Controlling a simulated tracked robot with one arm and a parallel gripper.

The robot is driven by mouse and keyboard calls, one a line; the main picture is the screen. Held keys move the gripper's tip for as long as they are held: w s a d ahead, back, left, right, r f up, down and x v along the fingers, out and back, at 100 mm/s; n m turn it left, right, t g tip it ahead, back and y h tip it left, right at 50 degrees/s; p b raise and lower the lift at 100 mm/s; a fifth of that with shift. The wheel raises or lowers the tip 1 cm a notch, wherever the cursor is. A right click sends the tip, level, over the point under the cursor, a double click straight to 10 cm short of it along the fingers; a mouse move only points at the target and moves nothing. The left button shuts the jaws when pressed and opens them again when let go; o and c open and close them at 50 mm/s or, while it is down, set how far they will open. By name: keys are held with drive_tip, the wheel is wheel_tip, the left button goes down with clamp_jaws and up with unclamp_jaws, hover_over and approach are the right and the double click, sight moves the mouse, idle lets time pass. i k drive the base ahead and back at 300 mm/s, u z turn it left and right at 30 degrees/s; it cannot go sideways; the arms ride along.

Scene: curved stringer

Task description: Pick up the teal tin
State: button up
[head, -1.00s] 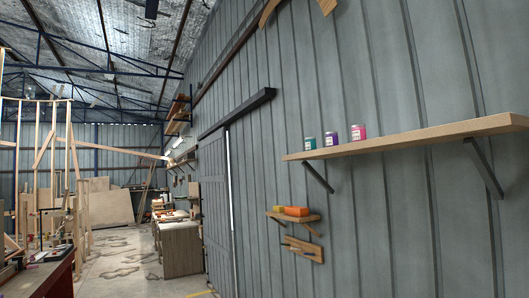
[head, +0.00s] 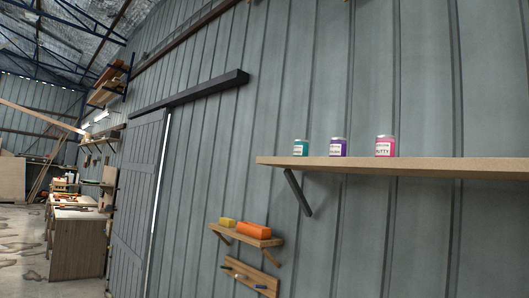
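The teal tin (head: 301,148) stands upright on a long wooden wall shelf (head: 430,166), near the shelf's left end. It has a pale label and a light lid. A purple tin (head: 338,148) stands just right of it, with a small gap. A pink tin (head: 386,147) labelled PUTTY stands further right. My gripper is not in view.
A dark bracket (head: 297,192) holds the long shelf. Below left, a small shelf (head: 262,241) bears a yellow block (head: 228,222) and an orange block (head: 254,230), with a peg board (head: 249,277) under it. A workbench (head: 76,238) stands far left. Shelf space left of the tins is small.

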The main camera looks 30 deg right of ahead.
sight(301, 147)
drive_tip(key=z, duration=0.25)
drive_tip(key=i, duration=1.2)
drive_tip(key=z, duration=1.05)
drive_tip(key=i, duration=0.55)
drive_tip(key=z, duration=0.3)
drive_tip(key=k, duration=0.9)
drive_tip(key=z, duration=0.2)
drive_tip(key=i, duration=0.9)
drive_tip(key=u, duration=0.1)
